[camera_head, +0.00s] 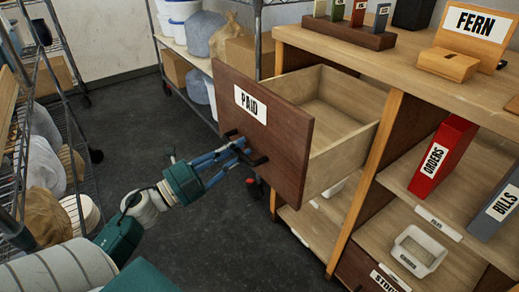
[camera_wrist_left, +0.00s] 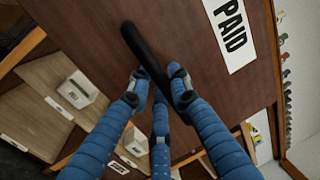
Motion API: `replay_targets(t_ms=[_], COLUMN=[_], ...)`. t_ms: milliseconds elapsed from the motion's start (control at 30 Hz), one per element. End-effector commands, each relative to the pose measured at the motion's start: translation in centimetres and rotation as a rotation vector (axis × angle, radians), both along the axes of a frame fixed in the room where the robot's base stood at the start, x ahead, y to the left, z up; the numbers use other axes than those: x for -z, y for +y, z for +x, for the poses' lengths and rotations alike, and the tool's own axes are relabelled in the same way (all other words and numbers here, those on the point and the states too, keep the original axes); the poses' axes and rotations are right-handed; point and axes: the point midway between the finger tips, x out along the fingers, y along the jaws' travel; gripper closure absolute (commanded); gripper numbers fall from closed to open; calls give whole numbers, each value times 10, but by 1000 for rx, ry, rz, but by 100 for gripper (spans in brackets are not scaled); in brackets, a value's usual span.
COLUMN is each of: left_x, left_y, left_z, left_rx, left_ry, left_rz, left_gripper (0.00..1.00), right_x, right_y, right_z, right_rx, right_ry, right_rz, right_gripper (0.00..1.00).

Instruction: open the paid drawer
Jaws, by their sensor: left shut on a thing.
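The paid drawer (camera_head: 277,147) has a dark brown front with a white PAID label and stands pulled well out of the wooden cabinet. Its pale inside shows and looks empty in the head view. Its black bar handle (camera_wrist_left: 145,52) is on the front below the label. My left gripper (camera_head: 248,150) is shut on the handle, and its blue fingers close around the bar in the left wrist view (camera_wrist_left: 162,90). The drawer front (camera_wrist_left: 115,30) fills much of that view. My right gripper is in neither view.
The cabinet top (camera_head: 400,65) holds a FERN sign (camera_head: 475,25) and a wooden block with small tags (camera_head: 345,35). A red ORDERS binder (camera_head: 442,157) and a BILLS binder (camera_head: 500,205) stand on a shelf at right. Wire racks stand at left. Dark floor (camera_head: 130,140) is free between.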

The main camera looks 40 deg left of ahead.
Motion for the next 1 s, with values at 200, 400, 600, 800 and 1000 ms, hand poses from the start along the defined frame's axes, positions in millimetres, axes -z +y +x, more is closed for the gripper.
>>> replay_targets(t_ms=[200, 400, 600, 800, 1000], left_x=[1, 1, 1, 0, -1], left_y=[4, 6, 6, 6, 6], left_z=[-19, -23, -23, -23, -23], left_rx=[6, 5, 6, 6, 6], left_ry=[5, 2, 2, 1, 0], left_rz=[1, 3, 3, 3, 3], left_gripper=[100, 100, 100, 63, 63], right_x=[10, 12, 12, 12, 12], right_y=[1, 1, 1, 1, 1], right_z=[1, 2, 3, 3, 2], right_rx=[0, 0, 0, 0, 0], right_ry=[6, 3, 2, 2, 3], right_rz=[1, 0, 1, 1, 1], right_gripper=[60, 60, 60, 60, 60])
